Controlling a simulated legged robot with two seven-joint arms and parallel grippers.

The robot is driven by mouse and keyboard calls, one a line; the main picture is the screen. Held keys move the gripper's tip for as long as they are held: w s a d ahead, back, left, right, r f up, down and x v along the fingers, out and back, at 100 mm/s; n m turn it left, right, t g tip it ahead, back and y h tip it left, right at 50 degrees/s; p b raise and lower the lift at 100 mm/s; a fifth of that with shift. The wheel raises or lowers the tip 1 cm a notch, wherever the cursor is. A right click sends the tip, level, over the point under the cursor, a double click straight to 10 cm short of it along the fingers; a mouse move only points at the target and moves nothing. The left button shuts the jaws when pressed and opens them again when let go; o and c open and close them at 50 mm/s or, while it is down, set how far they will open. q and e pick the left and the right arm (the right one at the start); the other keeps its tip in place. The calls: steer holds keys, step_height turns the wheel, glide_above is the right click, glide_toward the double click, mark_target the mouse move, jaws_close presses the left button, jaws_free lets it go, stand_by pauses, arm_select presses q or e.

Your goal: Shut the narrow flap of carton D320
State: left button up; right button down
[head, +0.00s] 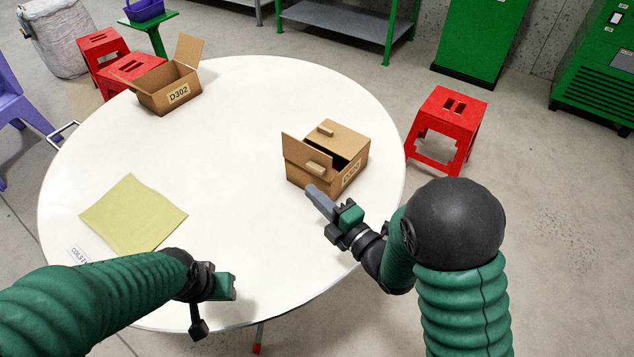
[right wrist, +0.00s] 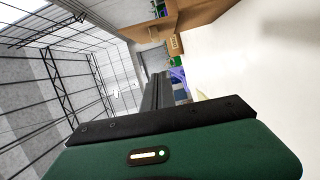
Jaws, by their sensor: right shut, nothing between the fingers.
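The brown carton D320 (head: 322,178) stands on the right half of the round white table; its label is partly legible. One flap (head: 298,150) stands up at its left side. Another flap (head: 345,138) lies over the back of the top, with a dark gap in front of it. Small tan blocks show on the top and near the front. My right gripper (head: 312,191) is shut and empty, its tip close to the carton's lower front; I cannot tell whether they touch. My left gripper (head: 215,290) is over the front table edge, its fingers unclear.
An open carton labelled D302 (head: 170,92) stands at the back left of the white table (head: 235,130). A yellow-green sheet (head: 134,213) lies at the left. A red stool (head: 447,125) stands beyond the right edge. The table's middle is clear.

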arm_select(q)
steer(key=shift+d, duration=0.2)
steer(key=shift+a+f, duration=0.1)
steer(key=shift+a, duration=0.25)
arm_select(e)
steer(key=w, duration=0.5)
steer(key=shift+w+d+f, duration=0.1)
steer(key=shift+w+f, duration=0.1)
steer(key=shift+w, duration=0.1)
arm_select(q)
steer(key=shift+d, duration=0.25)
arm_select(e)
steer(key=shift+d, duration=0.25)
arm_select(q)
steer(key=shift+r, duration=0.25)
arm_select(e)
steer(key=shift+r, duration=0.15)
